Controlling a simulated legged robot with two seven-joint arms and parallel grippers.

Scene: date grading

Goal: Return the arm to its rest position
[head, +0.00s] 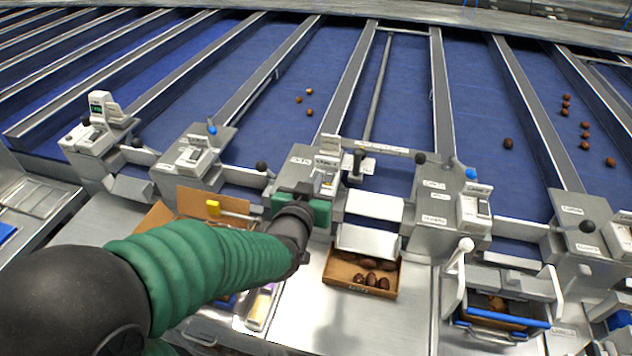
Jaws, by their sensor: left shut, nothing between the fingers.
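My left arm, in a green ribbed sleeve, reaches in from the lower left of the head view. Its left gripper (322,186) is over the front of the middle metal station (297,165), in front of a small white device there. The fingers are small and partly hidden by the green and black wrist; the gripper is shut with nothing in it. I cannot tell whether it touches the station. My right gripper is not in view.
A cardboard box (331,271) with several dark dates (371,280) sits on the steel counter, right of my wrist. A blue-handled tray (507,319) is at the lower right. Blue conveyor lanes (400,90) with metal dividers and scattered dates lie beyond.

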